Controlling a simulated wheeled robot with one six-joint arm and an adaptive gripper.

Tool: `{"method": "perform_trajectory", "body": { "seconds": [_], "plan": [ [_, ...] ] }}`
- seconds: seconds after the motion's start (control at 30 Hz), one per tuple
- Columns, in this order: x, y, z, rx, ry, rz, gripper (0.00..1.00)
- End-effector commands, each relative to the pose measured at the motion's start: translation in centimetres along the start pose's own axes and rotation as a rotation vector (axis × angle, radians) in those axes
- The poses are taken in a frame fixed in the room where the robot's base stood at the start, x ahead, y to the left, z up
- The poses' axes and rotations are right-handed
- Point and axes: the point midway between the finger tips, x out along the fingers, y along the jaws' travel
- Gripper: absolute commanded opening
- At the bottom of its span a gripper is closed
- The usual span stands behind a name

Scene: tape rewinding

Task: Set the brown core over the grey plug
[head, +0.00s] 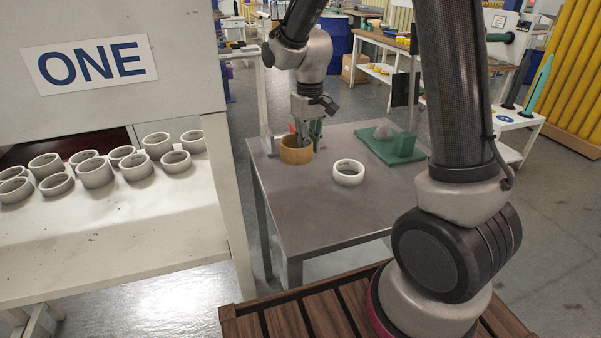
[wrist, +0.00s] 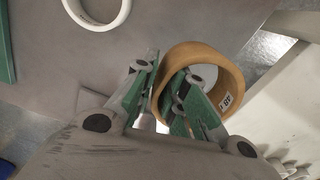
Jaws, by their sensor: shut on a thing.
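The brown core (head: 297,156) is a short, wide ring at the back left of the grey metal table, close to its left edge. My gripper (head: 306,140) points down and is shut on the core's wall. In the wrist view, my gripper (wrist: 160,108) has one finger inside the brown core (wrist: 232,82) and one outside it. I cannot tell whether the core touches the table. The grey plug (head: 383,131) is a rounded lump on a green base plate (head: 378,150) at the table's back right, apart from the core.
A white ring (head: 348,179) lies on the grey table (head: 310,205) between core and plug, nearer the front; it also shows in the wrist view (wrist: 122,14). Several white rings (head: 97,174) sit on the left machine's shelf (head: 130,225).

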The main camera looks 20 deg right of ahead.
Motion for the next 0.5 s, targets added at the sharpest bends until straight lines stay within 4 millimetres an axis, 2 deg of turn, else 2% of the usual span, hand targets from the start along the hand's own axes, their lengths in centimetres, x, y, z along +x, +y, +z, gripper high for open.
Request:
{"method": "perform_trajectory", "body": {
  "seconds": [0.13, 0.37, 0.5],
  "plan": [
    [3.1, 0.0, 0.1, -0.003, -0.004, 0.0, 0.0],
    [5.4, 0.0, 0.0, -0.002, -0.001, 0.0, 0.0],
    [7.5, 0.0, 0.1, -0.002, -0.005, 0.0, 0.0]
  ]
}}
